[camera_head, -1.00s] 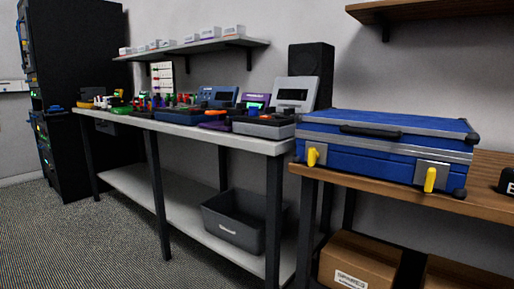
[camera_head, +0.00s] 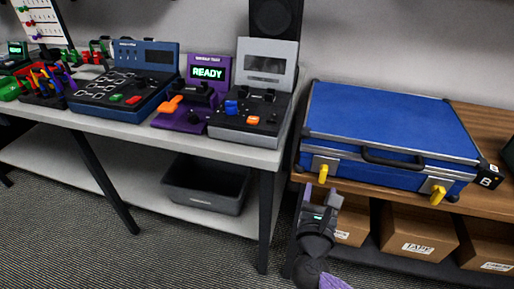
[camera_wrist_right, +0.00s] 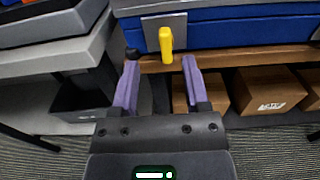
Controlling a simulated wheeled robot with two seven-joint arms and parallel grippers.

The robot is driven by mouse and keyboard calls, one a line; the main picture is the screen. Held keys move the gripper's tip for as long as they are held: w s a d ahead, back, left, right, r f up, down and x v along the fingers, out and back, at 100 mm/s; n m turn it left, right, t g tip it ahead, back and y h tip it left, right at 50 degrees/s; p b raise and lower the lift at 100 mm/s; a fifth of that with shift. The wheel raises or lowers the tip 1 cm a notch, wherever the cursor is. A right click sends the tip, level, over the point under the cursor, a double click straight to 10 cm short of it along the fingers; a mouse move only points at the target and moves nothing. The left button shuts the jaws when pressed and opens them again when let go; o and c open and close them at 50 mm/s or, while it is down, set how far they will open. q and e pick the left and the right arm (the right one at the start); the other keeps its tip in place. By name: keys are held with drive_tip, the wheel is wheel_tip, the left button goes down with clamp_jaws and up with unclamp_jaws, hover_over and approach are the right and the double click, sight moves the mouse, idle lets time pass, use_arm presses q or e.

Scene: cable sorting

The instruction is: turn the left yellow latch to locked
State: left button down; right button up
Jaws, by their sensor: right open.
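The blue case (camera_head: 385,120) with grey edges lies closed on the brown wooden table. Its left yellow latch (camera_head: 323,173) sits on a metal plate at the front left and hangs roughly downward. The right yellow latch (camera_head: 438,195) is at the front right. My right gripper (camera_head: 322,192) is just below and in front of the left latch. In the right wrist view, the left yellow latch (camera_wrist_right: 166,43) stands ahead, between the lines of my two open purple fingers (camera_wrist_right: 158,72), apart from both. My left gripper is not in view.
The grey workbench (camera_head: 250,155) to the left carries several devices, including a purple tester (camera_head: 195,95) and a grey-topped box (camera_head: 262,95). A dark bin (camera_head: 205,185) and cardboard boxes (camera_head: 415,235) sit on shelves below. Open floor lies in front.

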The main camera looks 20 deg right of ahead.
sight(325, 171)
drive_tip(key=b+x, duration=0.1)
drive_tip(key=x, duration=0.2)
drive_tip(key=b+x, duration=0.1)
drive_tip(key=x, duration=0.3)
drive_tip(key=shift+d+f, duration=0.25)
drive_tip(key=shift+d, duration=0.05)
drive_tip(key=shift+w+d+r, duration=0.1)
drive_tip(key=shift+w+d, duration=0.3)
drive_tip(key=shift+w, duration=0.2)
clamp_jaws()
